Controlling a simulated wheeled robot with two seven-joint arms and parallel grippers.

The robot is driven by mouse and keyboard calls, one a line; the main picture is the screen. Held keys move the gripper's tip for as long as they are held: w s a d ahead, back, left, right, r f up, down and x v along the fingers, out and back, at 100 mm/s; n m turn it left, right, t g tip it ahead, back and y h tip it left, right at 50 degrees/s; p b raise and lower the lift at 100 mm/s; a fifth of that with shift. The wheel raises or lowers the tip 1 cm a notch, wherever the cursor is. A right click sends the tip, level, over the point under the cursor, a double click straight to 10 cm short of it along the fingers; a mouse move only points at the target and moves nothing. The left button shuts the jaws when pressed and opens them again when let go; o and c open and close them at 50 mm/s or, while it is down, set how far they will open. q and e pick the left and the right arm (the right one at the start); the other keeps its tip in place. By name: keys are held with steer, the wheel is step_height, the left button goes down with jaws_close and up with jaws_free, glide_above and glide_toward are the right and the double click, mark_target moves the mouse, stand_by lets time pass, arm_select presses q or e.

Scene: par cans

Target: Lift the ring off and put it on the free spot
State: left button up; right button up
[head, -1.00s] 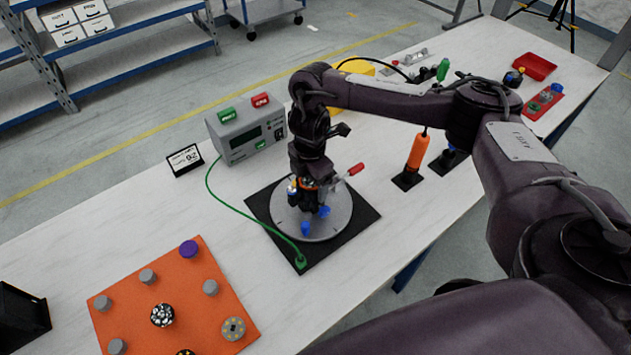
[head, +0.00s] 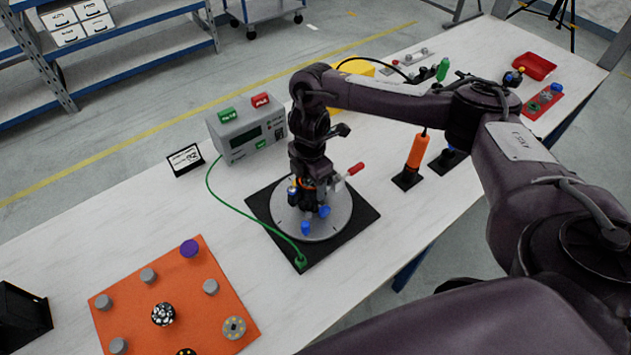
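My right gripper (head: 308,198) points down over the round grey plate (head: 334,222) on the black square mat (head: 352,238). Its fingers are dark and small, and I cannot tell whether they are open or shut. Blue knobs (head: 305,229) and a red-handled clamp (head: 354,169) are at the plate, close around the gripper. An orange band shows among the parts at the gripper, but I cannot tell whether it is the ring. The orange board (head: 185,284) at the lower left carries several grey pegs (head: 148,275) and round pieces. My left gripper is not in view.
A grey control box (head: 248,137) with a green cable stands behind the mat. An orange-handled tool (head: 417,150) stands upright to the right. A small sign (head: 185,160) and a black box (head: 18,318) are on the left.

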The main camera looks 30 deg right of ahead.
steer(key=shift+r, duration=0.2)
steer(key=shift+r+p, duration=2.75)
steer(key=shift+r, duration=0.1)
steer(key=shift+r+p, duration=1.5)
steer(key=shift+p, duration=0.15)
steer(key=shift+w, duration=0.1)
